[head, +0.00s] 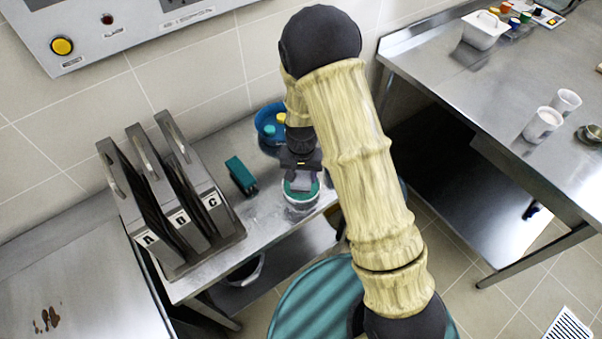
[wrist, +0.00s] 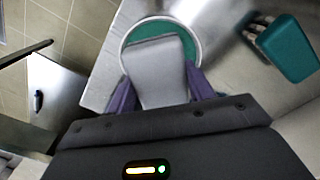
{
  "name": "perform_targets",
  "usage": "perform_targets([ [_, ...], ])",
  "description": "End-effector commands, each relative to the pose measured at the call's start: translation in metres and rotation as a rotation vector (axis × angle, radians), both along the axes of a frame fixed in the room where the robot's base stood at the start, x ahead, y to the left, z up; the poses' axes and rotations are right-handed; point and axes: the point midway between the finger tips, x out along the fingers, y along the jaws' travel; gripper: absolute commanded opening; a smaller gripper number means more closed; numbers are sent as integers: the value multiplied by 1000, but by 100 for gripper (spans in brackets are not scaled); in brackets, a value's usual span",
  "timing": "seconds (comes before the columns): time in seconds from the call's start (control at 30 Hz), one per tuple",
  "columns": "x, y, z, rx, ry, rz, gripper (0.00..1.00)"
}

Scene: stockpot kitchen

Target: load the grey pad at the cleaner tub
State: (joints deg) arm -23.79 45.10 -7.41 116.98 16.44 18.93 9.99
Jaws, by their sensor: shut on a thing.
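My gripper (head: 301,168) is shut on the grey pad (wrist: 157,72), which sits between the purple fingers in the wrist view. In the head view the grey pad (head: 300,183) is just below my gripper, over the mouth of the cleaner tub. The cleaner tub (wrist: 126,38) is round with a pale rim and green content; in the head view it stands near the front edge of the steel bench (head: 301,205). The pad covers much of the tub's opening. I cannot tell whether the pad touches the green content.
A teal brush (head: 241,176) lies left of the tub. A blue bowl (head: 262,127) with coloured items stands behind. A rack with boards marked A, B and C (head: 180,216) stands at left. A steel table (head: 480,75) with white cups is at right.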

Motion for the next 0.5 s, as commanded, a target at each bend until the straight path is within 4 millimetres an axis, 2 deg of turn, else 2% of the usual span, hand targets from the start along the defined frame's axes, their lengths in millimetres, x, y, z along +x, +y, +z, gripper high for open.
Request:
perform_targets([
  [0.03,0,0,-8,0,0,1,34],
  [0.13,0,1,-13,1,0,1,34],
  [0.5,0,1,-15,1,-1,1,34],
])
